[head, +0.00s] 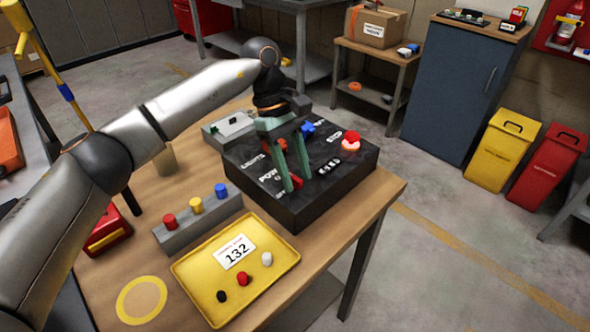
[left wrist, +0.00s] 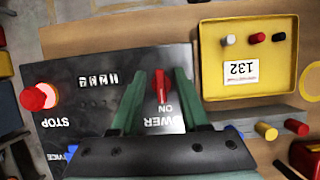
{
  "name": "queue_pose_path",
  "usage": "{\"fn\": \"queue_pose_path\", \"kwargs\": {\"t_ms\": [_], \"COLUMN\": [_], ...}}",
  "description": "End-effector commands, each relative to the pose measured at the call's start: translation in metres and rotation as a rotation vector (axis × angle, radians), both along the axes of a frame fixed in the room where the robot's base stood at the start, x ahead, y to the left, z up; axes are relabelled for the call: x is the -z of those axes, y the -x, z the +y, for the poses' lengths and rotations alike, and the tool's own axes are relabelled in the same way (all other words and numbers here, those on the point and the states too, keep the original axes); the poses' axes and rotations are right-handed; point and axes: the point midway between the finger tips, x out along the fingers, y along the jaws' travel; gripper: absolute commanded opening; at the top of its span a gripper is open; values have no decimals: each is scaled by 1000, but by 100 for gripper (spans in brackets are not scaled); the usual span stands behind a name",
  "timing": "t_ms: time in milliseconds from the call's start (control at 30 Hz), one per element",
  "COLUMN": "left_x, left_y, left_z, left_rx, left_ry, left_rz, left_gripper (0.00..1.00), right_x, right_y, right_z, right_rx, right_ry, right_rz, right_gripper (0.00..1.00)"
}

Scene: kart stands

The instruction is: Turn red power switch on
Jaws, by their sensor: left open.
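The red power switch (left wrist: 160,86) is on top of the black control box (head: 335,195), beside the white words POWER and ON, upside down in the left wrist view. My left gripper (head: 298,184) is open above the box and points down. In the left wrist view its green fingers (left wrist: 160,72) stand on either side of the switch, with gaps visible. In the head view the fingers partly hide the switch. I cannot tell contact or which way the switch is set. My right gripper is in neither view.
A red stop button (head: 351,142) and a counter (head: 328,166) share the box top. A yellow tray (head: 205,290) and a grey block with coloured pegs (head: 180,238) stand in front. A grey device (head: 228,128) stands behind. The table's right front is clear.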

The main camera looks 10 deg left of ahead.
Motion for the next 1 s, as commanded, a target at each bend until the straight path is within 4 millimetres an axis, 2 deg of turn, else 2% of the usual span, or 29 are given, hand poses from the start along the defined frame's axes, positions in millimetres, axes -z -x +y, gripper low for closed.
{"fn": "queue_pose_path", "kwargs": {"t_ms": [167, 267, 500, 633, 800, 1000], "left_x": [-11, -27, -78, -100, -113, -116], "left_y": [-3, -7, -18, -23, -26, -27], "left_z": [4, 9, 25, 33, 38, 40], "left_rx": [-2, -2, -2, -1, 0, 0], "left_ry": [0, 1, 2, 1, -1, -1], "left_rz": [-2, -3, -3, -2, -1, 1], "left_gripper": [45, 45, 45, 45, 45, 45], "right_x": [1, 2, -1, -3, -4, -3], "right_y": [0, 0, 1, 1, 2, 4], "right_z": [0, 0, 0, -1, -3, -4], "right_rx": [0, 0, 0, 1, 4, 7], "right_ry": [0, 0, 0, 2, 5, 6], "right_rz": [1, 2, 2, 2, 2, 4], "right_gripper": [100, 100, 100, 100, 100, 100]}}
